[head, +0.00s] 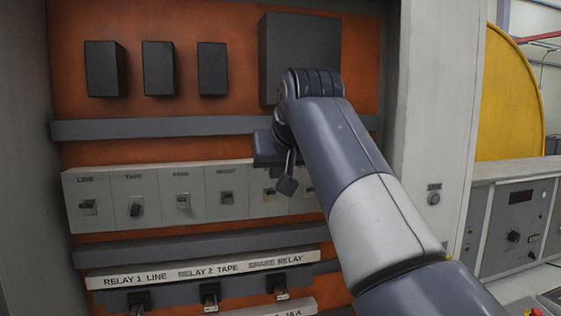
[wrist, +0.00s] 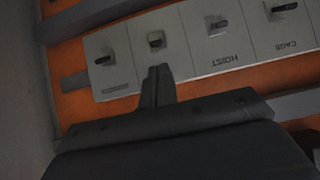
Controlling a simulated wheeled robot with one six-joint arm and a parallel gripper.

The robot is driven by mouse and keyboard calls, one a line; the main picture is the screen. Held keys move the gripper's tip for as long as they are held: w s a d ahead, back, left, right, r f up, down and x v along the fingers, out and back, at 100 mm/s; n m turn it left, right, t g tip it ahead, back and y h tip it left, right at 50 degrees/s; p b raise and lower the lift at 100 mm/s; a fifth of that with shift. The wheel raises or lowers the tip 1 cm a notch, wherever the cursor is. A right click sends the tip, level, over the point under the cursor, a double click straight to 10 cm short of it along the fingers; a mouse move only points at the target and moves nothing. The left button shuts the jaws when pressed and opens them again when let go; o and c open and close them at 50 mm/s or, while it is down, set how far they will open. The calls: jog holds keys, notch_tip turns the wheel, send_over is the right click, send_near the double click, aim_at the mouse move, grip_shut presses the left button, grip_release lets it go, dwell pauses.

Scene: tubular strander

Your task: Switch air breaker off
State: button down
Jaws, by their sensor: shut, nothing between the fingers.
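A row of grey breakers runs across the orange panel. In the head view the labels start with LINE (head: 88,207), then TAPE, CAGE and HOIST (head: 227,195). The wrist view shows the row upside down, with CAGE (wrist: 285,10) and HOIST (wrist: 217,28) at the right. No AIR label is readable. Left of HOIST is a breaker with a small switch (wrist: 156,40); its label is hidden behind my gripper (wrist: 157,72). My gripper is shut and empty, its tips just below that switch in the picture. I cannot tell whether they touch the breaker face.
A grey rail (head: 215,127) runs above the breakers and another (head: 200,243) below. Several black boxes (head: 158,69) stand out above. Relays (head: 210,293) sit below. The cabinet's side wall (head: 425,130) stands right of my arm.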

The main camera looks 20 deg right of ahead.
aim_at(272, 192)
jog(key=x, duration=0.4)
jog(key=shift+w+f, duration=0.25)
jog(key=shift+w, duration=0.05)
jog(key=shift+s+f+t+b, duration=0.25)
jog(key=shift+t+b, duration=0.4)
jog(key=shift+b, duration=0.85)
jog(key=shift+s+f+t+b, duration=0.25)
jog(key=shift+t+b, duration=0.4)
jog(key=shift+b, duration=0.85)
jog(key=f+t+b, duration=0.1)
jog(key=b, duration=0.2)
jog(key=shift+s, duration=0.1)
jog(key=t+b, duration=0.1)
jog(key=b, duration=0.1)
jog(key=f+t+b, duration=0.1)
jog(key=b, duration=0.2)
jog(key=t+b, duration=0.1)
jog(key=b, duration=0.2)
jog(key=shift+s+f+t, duration=0.25)
jog(key=shift+s+t, duration=0.05)
jog(key=shift+s, duration=0.05)
jog(key=shift+r, duration=0.4)
